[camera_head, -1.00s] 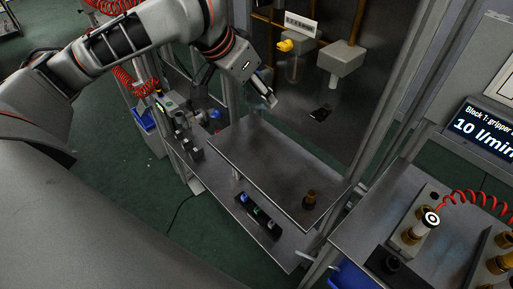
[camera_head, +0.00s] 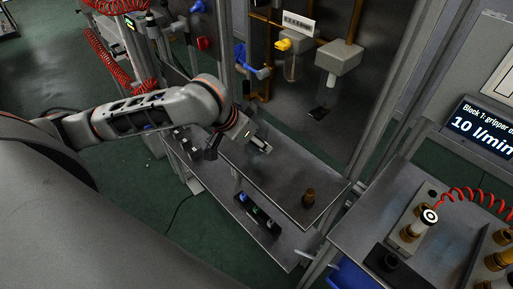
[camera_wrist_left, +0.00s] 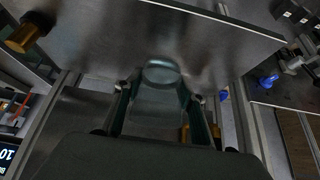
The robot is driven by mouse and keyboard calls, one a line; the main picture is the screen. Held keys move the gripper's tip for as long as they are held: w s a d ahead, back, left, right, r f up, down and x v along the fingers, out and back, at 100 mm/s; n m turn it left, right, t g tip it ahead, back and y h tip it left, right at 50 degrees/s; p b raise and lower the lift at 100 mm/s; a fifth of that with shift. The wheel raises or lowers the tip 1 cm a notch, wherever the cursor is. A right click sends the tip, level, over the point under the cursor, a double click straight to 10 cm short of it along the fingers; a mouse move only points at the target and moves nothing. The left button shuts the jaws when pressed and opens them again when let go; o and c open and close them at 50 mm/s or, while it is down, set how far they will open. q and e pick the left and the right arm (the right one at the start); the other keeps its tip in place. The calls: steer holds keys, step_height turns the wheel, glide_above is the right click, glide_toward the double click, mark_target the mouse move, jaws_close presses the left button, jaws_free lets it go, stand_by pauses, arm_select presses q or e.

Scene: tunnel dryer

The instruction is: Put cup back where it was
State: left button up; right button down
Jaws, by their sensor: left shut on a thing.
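My left gripper (camera_head: 260,145) is shut on a clear, see-through cup (camera_wrist_left: 158,104) above the left rear part of the metal shelf (camera_head: 285,172). In the left wrist view the cup sits between the two fingers, its round end toward the shelf (camera_wrist_left: 225,45). In the head view the cup is hard to make out against the gripper and the grey metal. I cannot tell whether it touches the shelf. My right gripper is not in view.
A brown-gold fitting (camera_head: 309,197) stands at the shelf's right front. A clear bowl with a yellow valve (camera_head: 284,45) hangs on the back panel. Metal posts border the shelf on the right. The middle of the shelf is clear.

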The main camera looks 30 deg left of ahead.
mark_target(256, 149)
arm_select(q)
step_height(256, 149, down, 3)
steer(key=shift+f, duration=0.1)
stand_by(0.3)
steer(key=o, duration=1.2)
steer(key=shift+f, duration=0.1)
steer(key=shift+s+r, duration=0.1)
steer(key=shift+r, duration=0.25)
steer(key=shift+v, duration=5.8)
